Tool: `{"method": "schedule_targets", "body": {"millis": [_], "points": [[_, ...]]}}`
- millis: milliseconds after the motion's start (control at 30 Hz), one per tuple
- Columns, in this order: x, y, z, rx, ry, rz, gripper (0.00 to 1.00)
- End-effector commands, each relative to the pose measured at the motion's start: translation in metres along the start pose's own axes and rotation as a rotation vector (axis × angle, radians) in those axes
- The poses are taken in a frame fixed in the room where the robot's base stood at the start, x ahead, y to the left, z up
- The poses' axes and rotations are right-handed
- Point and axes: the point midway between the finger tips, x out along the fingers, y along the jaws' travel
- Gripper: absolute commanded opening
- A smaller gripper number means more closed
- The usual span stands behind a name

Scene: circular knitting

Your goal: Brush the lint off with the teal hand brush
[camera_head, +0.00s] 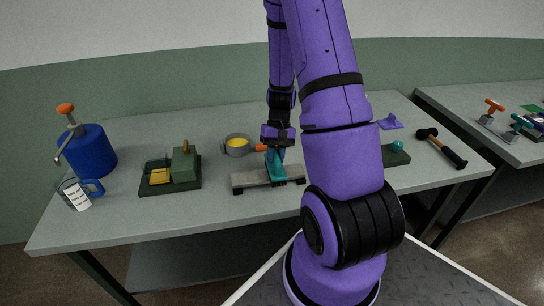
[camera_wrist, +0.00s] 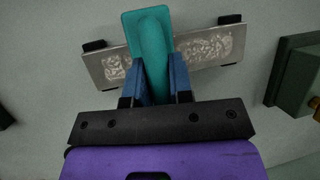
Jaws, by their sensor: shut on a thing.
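The teal hand brush (camera_wrist: 148,38) is between the fingers of my gripper (camera_wrist: 157,85), which is shut on it. In the head view the brush (camera_head: 276,168) is under my gripper (camera_head: 277,150), over a grey plate (camera_head: 250,177) with dark feet. The plate also shows in the wrist view (camera_wrist: 92,68). Pale speckled patches of lint (camera_wrist: 208,47) lie on the plate to both sides of the brush. The part of the plate beneath the brush is hidden. I cannot tell whether the bristles touch it.
Left of the plate are a green block fixture (camera_head: 185,165), a blue canister (camera_head: 88,150) and a labelled mug (camera_head: 76,194). A hammer (camera_head: 442,148) lies at the right.

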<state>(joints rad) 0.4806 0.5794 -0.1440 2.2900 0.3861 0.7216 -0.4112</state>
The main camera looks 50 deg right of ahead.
Motion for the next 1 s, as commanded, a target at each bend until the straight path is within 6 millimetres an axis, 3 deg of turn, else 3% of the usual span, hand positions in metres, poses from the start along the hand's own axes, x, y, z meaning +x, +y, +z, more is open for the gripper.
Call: {"method": "schedule_targets", "body": {"millis": [767,1000], "points": [[0.002,-0.002,0.000,0.002,-0.002,0.001,0.00],[-0.001,0.009,0.001,0.002,-0.001,0.001,0.00]]}}
